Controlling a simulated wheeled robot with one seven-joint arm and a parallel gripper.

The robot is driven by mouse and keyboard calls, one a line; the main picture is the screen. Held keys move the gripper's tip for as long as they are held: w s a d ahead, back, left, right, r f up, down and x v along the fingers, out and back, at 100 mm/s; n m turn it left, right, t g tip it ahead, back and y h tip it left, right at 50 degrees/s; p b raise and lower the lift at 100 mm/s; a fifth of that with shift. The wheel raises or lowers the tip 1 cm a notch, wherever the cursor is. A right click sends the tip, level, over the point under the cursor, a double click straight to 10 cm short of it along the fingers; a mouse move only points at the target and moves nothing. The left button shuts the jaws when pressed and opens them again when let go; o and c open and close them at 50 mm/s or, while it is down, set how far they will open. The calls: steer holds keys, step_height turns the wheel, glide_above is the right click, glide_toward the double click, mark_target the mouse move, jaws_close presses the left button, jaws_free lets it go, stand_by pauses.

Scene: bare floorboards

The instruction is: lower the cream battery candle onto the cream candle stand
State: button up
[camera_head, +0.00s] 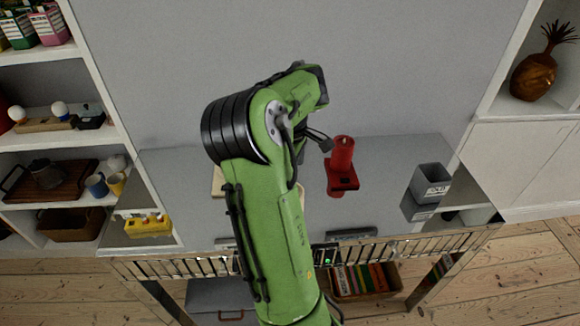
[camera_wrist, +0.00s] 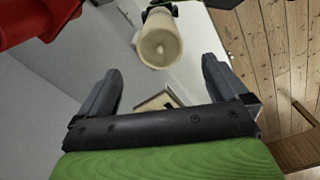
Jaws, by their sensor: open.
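The cream battery candle (camera_wrist: 160,42) shows in the wrist view as a pale cylinder with its round, hollowed end facing the camera. My gripper (camera_wrist: 161,66) is open, its two dark fingers spread wide. The candle appears just past the fingertips, roughly centred between them, and neither finger visibly touches it. A cream piece (camera_wrist: 153,102), likely the candle stand, shows low between the fingers, partly hidden by my gripper's palm.
A grey box (camera_head: 429,184) is at the tabletop's right end. A yellow item (camera_head: 148,226) is at the left. Grey tabletop (camera_head: 385,190) between red holder and box is clear.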

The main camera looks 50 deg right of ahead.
step_height(320, 180, down, 10)
steer(key=b, duration=0.7)
steer(key=shift+b, duration=0.35)
steer(key=shift+r, duration=0.1)
steer(key=c, duration=1.1)
steer(key=shift+r+p, duration=2.25)
steer(key=shift+r, duration=0.25)
steer(key=shift+c, duration=0.3)
